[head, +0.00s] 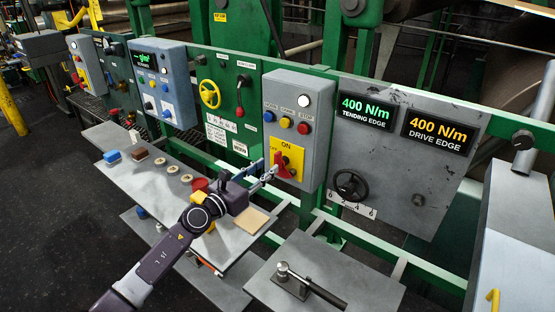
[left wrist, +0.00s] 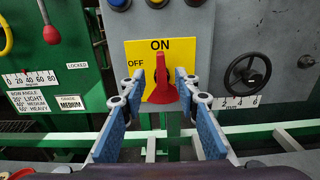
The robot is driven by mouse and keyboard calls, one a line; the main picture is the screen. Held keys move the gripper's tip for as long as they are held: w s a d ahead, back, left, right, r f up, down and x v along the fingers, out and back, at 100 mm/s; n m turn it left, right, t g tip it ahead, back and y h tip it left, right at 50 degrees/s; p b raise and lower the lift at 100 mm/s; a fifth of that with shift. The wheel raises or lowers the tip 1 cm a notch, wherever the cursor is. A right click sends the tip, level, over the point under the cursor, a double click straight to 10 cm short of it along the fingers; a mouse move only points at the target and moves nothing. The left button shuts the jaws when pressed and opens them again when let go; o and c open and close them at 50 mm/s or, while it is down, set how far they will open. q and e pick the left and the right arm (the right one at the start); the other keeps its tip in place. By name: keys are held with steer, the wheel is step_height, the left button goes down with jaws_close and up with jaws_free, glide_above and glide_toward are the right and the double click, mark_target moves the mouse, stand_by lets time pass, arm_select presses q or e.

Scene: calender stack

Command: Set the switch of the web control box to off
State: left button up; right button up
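The web control box (head: 309,95) is grey and stands mid-frame in the head view, with a yellow plate marked ON at the top and OFF at the left. Its red switch handle (head: 283,168) shows in the left wrist view (left wrist: 163,92) as upright, with its narrow end toward ON. My left gripper (head: 272,173) is in front of the handle. In the left wrist view its two blue-padded fingers (left wrist: 169,78) are apart, one on each side of the handle. I cannot tell whether they touch it. My right gripper is in neither view.
Blue, yellow and red buttons (head: 286,122) sit above the plate. A grey panel with a black handwheel (head: 351,185) is to the right, and a green panel with a yellow valve wheel (head: 209,94) to the left. A grey shelf (head: 101,135) with small objects lies below.

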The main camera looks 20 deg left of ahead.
mark_target(275, 161)
arm_select(q)
steer(key=b+x, duration=0.1)
steer(key=x, duration=0.5)
steer(key=shift+w+d, duration=0.15)
steer(key=shift+w, duration=0.1)
jaws_close()
